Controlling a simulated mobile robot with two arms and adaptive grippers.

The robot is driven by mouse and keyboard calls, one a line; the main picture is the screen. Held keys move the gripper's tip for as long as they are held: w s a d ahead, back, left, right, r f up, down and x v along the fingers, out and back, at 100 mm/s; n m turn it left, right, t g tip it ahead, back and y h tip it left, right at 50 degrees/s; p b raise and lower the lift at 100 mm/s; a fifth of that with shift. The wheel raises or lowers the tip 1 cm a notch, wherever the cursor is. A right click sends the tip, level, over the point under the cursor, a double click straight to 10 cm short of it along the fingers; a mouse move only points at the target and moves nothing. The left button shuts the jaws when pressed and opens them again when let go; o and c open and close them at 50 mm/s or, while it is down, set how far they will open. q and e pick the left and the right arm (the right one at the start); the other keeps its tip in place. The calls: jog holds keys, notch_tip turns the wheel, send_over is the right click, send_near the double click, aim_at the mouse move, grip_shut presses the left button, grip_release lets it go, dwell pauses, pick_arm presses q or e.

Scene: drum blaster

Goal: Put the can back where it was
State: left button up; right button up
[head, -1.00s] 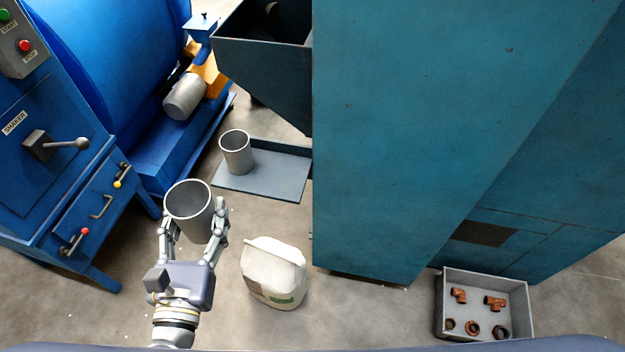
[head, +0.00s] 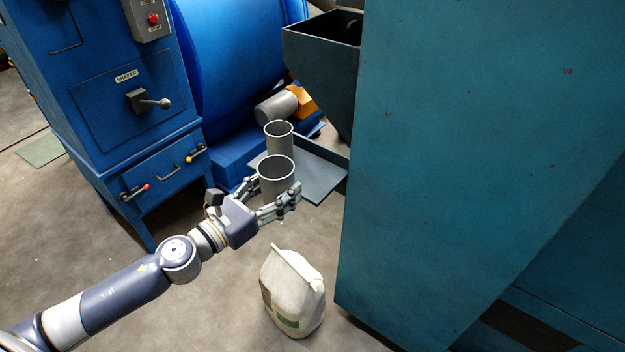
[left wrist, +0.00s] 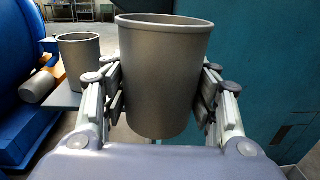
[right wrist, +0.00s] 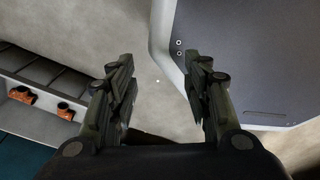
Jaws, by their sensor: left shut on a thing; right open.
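A grey open-topped can (head: 277,180) is held upright by my left gripper (head: 272,203), with a finger on each side of it. The held can (left wrist: 163,80) fills the middle of the left wrist view between the fingers. A second grey can (head: 279,138) stands on a flat grey shelf (head: 322,178) just beyond the held one. It also shows at the left of the left wrist view (left wrist: 80,62). The held can is in front of the shelf; whether it is over the shelf's edge I cannot tell. My right gripper (right wrist: 158,85) is open and empty.
A blue machine with a shaker lever (head: 150,102) and drawer handles stands left. A tall teal cabinet (head: 450,150) stands right of the shelf. A white sack (head: 293,290) sits on the floor in front. A grey bin with orange pipe fittings (right wrist: 66,111) is near my right gripper.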

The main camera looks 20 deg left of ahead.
pick_arm(q)
jog(key=w+d, duration=0.1)
jog(key=w, duration=0.4)
jog(key=w+d+p, duration=0.1)
jog(key=w, duration=0.4)
jog(key=w+f+p, duration=0.1)
jog(key=w, duration=0.4)
jog(key=shift+w+d+f, duration=0.1)
jog(key=shift+d, duration=0.3)
jog(key=shift+w+f, duration=0.1)
jog(key=shift+w, duration=0.1)
notch_tip(320, 180, down, 3)
jog(key=shift+r, duration=0.1)
jog(key=shift+f, duration=0.25)
pick_arm(e)
jog(key=shift+s+d+r, duration=0.1)
jog(key=shift+d+r, duration=0.2)
jog(key=shift+r, duration=0.5)
pick_arm(q)
jog(key=shift+f+b, duration=0.15)
jog(key=shift+b, duration=0.2)
pick_arm(e)
jog(key=shift+f, duration=0.1)
pick_arm(q)
jog(key=o, duration=1.2)
